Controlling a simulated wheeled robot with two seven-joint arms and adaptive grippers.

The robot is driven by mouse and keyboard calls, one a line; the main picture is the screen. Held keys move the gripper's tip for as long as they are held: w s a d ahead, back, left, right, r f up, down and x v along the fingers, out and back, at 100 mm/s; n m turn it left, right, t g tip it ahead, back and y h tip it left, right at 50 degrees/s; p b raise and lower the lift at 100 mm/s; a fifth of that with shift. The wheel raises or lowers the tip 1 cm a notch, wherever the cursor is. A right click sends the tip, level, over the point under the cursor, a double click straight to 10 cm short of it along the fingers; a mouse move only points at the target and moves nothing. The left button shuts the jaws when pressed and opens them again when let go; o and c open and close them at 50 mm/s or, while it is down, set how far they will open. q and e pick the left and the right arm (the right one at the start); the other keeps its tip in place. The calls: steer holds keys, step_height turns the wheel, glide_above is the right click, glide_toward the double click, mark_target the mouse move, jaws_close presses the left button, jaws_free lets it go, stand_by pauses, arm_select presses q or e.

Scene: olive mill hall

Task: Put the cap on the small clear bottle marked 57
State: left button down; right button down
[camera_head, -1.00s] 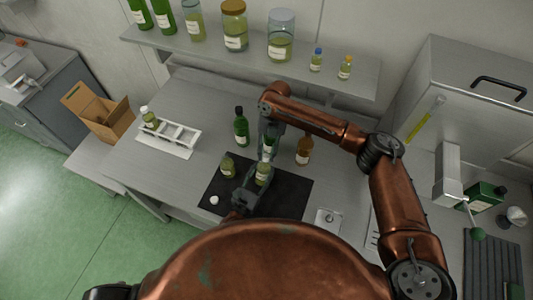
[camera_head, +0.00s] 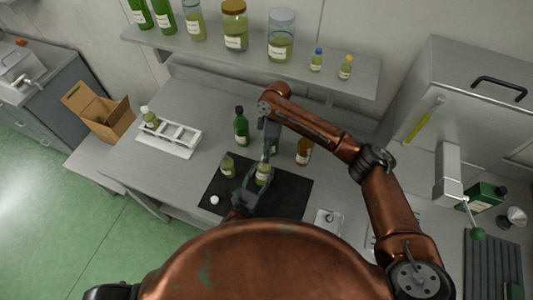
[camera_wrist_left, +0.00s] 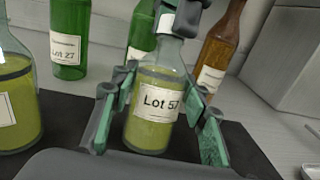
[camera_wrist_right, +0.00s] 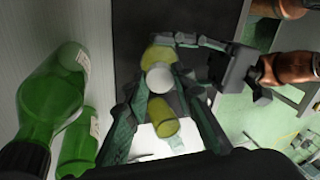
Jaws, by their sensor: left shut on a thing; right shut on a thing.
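The small clear bottle marked 57 (camera_wrist_left: 153,108) stands upright on the black mat (camera_head: 293,199), holding yellow-green liquid. My left gripper (camera_head: 258,182) is shut around its body; both fingers also show in the left wrist view (camera_wrist_left: 160,112). My right gripper (camera_head: 267,155) is above the bottle, shut on a white cap (camera_wrist_right: 160,78). In the left wrist view the cap (camera_wrist_left: 167,23) is at the top of the bottle's neck; I cannot tell whether it is seated. The right fingers partly hide the neck in the head view.
Another small bottle (camera_head: 228,166) and a loose white cap (camera_head: 214,200) are left on the mat. Green bottles (camera_head: 241,128) and a brown bottle (camera_head: 304,150) stand close behind.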

arm_select(q)
steer(key=shift+d+r, duration=0.1)
arm_select(e)
steer(key=m, duration=1.2)
steer(key=shift+w, duration=0.1)
steer(key=m, duration=0.5)
steer(key=c, duration=1.6)
jaws_free()
steer(key=v, duration=0.4)
steer(key=shift+r, duration=0.15)
steer(key=shift+c, duration=0.6)
